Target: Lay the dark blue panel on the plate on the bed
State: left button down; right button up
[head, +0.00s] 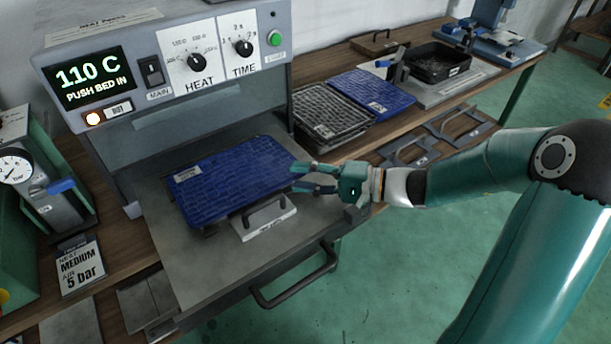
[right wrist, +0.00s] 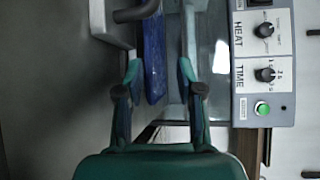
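The dark blue panel (head: 232,182), with a grid pattern and a small label, lies over the plate on the press bed (head: 185,275). The plate's pale front tab (head: 265,222) with a dark handle shows at the panel's front edge; the rest of the plate is mostly hidden under the panel. My right gripper (head: 303,178) is at the panel's right end. In the right wrist view its fingers (right wrist: 158,75) are spread, with the blue panel's edge (right wrist: 154,60) between them and a gap on the right side. My left gripper is not in view.
The heated press (head: 180,75) stands behind the bed, reading 110 C and "PUSH BED IN". A bed handle (head: 295,290) sticks out in front. Another blue panel (head: 372,93), a grey panel stack (head: 325,112) and a black tray (head: 440,62) are on the bench at right.

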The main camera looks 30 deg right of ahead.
jog(key=shift+s+d, duration=0.1)
jog(key=v, duration=1.1)
jog(key=shift+s+d, duration=0.25)
